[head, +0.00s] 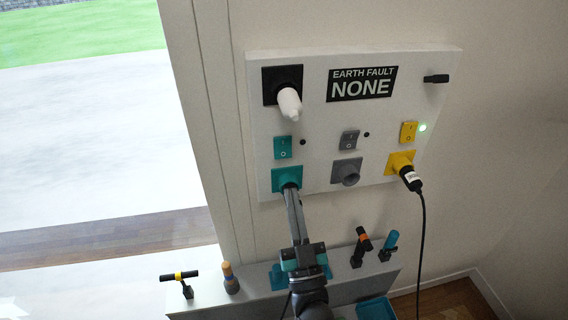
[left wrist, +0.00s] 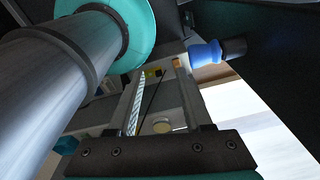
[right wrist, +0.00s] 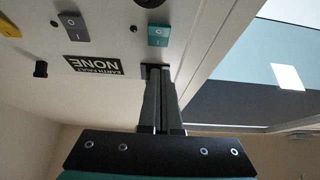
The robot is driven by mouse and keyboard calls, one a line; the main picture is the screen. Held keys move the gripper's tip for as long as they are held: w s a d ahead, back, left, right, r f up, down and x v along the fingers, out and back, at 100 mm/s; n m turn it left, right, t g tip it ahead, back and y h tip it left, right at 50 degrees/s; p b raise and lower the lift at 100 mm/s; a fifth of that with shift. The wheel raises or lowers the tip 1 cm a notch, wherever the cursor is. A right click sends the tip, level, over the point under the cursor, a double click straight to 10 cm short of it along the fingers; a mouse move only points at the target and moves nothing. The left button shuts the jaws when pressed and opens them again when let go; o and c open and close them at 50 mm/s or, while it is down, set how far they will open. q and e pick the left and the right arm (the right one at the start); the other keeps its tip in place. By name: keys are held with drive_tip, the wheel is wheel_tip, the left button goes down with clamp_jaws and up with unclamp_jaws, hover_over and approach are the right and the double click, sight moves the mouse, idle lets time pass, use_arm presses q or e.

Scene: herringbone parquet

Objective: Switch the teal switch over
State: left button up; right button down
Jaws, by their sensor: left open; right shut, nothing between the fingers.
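The teal switch (head: 282,147) is on the white wall panel (head: 330,120), above the teal socket (head: 281,176), with a dark indicator dot beside it. It carries I and O marks; which side is pressed in I cannot tell. It also shows, upside down, in the right wrist view (right wrist: 158,36). My right gripper (head: 290,189) is shut and empty, its tips in front of the teal socket and below the switch in the head view. Whether it touches the panel is unclear. My left gripper (left wrist: 160,68) is open and empty, away from the panel, and not in the head view.
A black plug with cable (head: 411,179) sits in the yellow socket. A white fitting (head: 289,102) juts out above. Handled tools (head: 362,244) stand on a ledge below.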

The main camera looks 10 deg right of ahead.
sight(281, 149)
drive_tip(key=x, duration=0.6)
drive_tip(key=shift+w+r, duration=0.1)
drive_tip(key=shift+w+f+b, duration=0.65)
drive_tip(key=shift+w+b, duration=0.2)
drive_tip(key=shift+w, duration=0.05)
drive_tip(key=shift+w+b, duration=0.55)
drive_tip(key=shift+w, duration=0.3)
drive_tip(key=shift+f, duration=0.1)
